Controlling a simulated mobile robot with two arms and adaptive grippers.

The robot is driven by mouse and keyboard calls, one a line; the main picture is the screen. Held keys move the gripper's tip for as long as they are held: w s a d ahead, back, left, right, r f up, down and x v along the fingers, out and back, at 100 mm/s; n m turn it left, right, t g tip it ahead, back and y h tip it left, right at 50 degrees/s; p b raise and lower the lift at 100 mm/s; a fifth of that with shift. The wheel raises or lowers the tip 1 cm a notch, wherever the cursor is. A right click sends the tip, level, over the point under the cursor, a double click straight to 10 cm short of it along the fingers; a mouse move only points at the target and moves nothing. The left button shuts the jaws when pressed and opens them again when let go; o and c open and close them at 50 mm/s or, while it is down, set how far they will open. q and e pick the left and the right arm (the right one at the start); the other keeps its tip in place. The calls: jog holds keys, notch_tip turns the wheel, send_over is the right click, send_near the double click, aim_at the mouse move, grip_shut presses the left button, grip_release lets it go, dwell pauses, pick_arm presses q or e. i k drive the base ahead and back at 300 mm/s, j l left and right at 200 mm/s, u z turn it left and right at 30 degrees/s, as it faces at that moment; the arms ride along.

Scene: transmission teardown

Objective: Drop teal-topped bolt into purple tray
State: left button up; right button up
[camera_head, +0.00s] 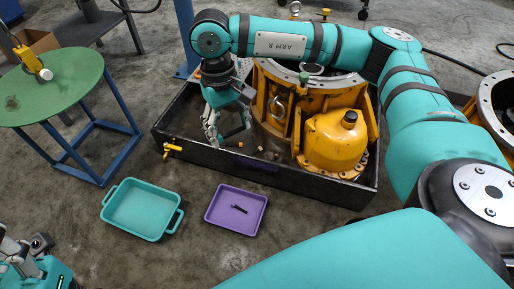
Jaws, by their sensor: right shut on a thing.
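My right gripper (228,130) points down over the left part of the dark crate, beside the yellow housing. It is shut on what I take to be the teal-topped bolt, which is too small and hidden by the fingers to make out. The purple tray (221,216) lies on the floor in front of the crate, below the gripper in the picture and apart from it. A small dark bolt-like piece (239,208) lies in it. Part of my left arm shows at the bottom left corner; whether its gripper is open or shut cannot be told.
A teal tray (137,212) lies empty on the floor left of the purple one. The dark crate (290,177) holds the yellow transmission housing (334,140). A green round table (60,85) stands at the left. Bare floor lies around both trays.

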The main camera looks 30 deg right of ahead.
aim_at(233, 198)
jog(key=i+j+z, duration=0.1)
jog(key=z, duration=0.3)
jog(key=j+z, duration=0.15)
jog(key=z, duration=0.25)
jog(key=i+j+z, duration=0.1)
jog(key=z, duration=0.3)
jog(key=j+z, duration=0.25)
jog(key=z, duration=0.15)
jog(key=j, duration=1.7)
jog(key=k, duration=0.05)
